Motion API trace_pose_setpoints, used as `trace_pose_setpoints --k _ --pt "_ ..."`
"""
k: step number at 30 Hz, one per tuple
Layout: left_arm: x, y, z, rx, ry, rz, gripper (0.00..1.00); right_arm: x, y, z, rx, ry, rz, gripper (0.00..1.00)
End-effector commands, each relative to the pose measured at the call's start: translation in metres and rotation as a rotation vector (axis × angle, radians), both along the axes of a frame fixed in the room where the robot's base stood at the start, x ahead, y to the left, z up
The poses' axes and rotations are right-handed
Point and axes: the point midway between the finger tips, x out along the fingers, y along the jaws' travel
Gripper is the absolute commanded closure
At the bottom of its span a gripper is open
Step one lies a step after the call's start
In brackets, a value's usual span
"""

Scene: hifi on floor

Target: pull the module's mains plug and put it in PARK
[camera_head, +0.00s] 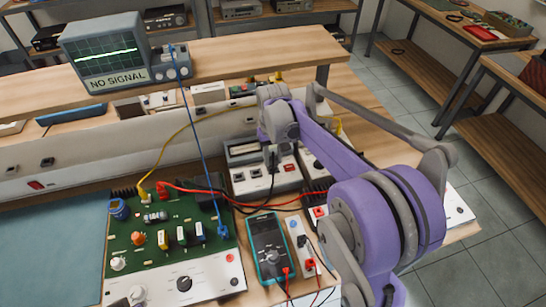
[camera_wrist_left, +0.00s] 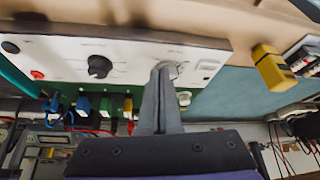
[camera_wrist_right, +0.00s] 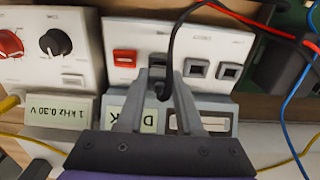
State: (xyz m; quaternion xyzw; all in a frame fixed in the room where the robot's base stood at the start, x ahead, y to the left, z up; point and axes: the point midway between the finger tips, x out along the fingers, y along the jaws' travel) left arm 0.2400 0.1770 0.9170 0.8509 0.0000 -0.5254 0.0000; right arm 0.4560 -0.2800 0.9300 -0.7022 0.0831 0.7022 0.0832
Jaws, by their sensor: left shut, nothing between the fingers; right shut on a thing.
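My right gripper (camera_wrist_right: 160,95) is shut on a black mains plug (camera_wrist_right: 158,75) with a black cable. In the right wrist view the plug is at the socket row of a white socket strip (camera_wrist_right: 192,40), left of two empty square sockets. I cannot tell whether it is seated or just in front. A label (camera_wrist_right: 150,120) ending in K is partly hidden by the fingers. In the head view this gripper (camera_head: 273,160) is over the strip (camera_head: 265,180). My left gripper (camera_wrist_left: 163,75) is shut and empty, close to a knob on the green board's white front panel (camera_wrist_left: 130,60).
The green board module (camera_head: 165,240) stands at front left, with a multimeter (camera_head: 268,250) to its right. Red, blue and yellow leads cross the bench. A NO SIGNAL scope (camera_head: 105,50) is on the shelf behind. A teal mat (camera_head: 50,240) leaves free room at left.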

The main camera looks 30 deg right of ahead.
Motion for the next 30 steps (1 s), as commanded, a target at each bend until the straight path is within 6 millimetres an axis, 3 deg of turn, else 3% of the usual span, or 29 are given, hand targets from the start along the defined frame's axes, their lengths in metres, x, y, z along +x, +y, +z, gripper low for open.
trace_pose_setpoints --k 30 --pt "-0.003 0.0 -0.009 0.0 0.005 0.0 1.0 0.0 0.0 -0.013 0.0 0.0 0.0 1.0"
